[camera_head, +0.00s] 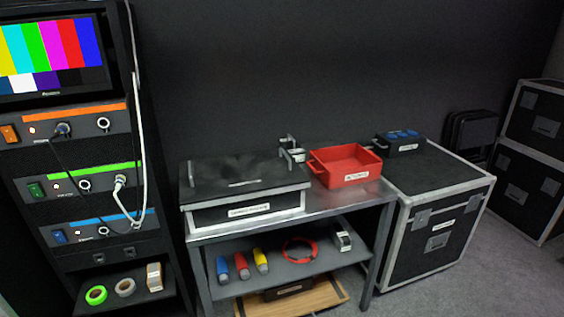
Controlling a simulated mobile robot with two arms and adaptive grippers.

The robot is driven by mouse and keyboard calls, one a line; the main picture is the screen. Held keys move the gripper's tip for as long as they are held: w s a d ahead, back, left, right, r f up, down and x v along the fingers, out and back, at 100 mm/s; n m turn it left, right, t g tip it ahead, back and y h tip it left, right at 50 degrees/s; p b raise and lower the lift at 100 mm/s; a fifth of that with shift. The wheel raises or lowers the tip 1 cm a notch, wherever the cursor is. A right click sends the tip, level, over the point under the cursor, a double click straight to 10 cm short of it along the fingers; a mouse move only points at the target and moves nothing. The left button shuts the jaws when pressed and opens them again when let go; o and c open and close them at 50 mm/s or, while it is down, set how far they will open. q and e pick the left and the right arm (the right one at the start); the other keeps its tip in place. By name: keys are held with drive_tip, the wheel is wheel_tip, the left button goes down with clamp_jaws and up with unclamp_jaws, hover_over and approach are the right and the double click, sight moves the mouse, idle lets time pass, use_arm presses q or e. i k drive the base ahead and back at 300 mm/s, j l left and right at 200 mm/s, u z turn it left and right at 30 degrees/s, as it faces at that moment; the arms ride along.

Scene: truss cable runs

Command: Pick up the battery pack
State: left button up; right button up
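No thing in view carries a label that I can read as battery pack. A black box with blue tops (400,143) and a small white label sits on the road case at the right. A small dark block with a white label (343,240) lies at the right end of the table's lower shelf. I cannot tell which of these, if either, is the battery pack. Neither of my grippers shows in the head view.
A metal table (330,202) holds a black case (243,183) and a red bin (345,166). Its lower shelf holds several coloured cylinders and a red cable coil (300,250). The road case (438,225) stands at right. An equipment rack (84,150) stands at left.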

sight(295, 149)
drive_tip(key=i+l+z, duration=0.1)
drive_tip(key=l, duration=0.45)
drive_tip(key=u, duration=2.65)
drive_tip(key=l+z, duration=0.15)
drive_tip(key=z, duration=2.4)
drive_tip(key=i+l+u, duration=0.1)
drive_tip(key=u, duration=0.3)
drive_tip(key=i+l+u, duration=0.1)
drive_tip(key=l+u, duration=0.15)
drive_tip(key=u, duration=0.15)
drive_tip(key=l+u, duration=0.2)
drive_tip(key=u, duration=0.25)
drive_tip(key=l+u, duration=0.2)
drive_tip(key=u, duration=0.2)
drive_tip(key=i, duration=0.05)
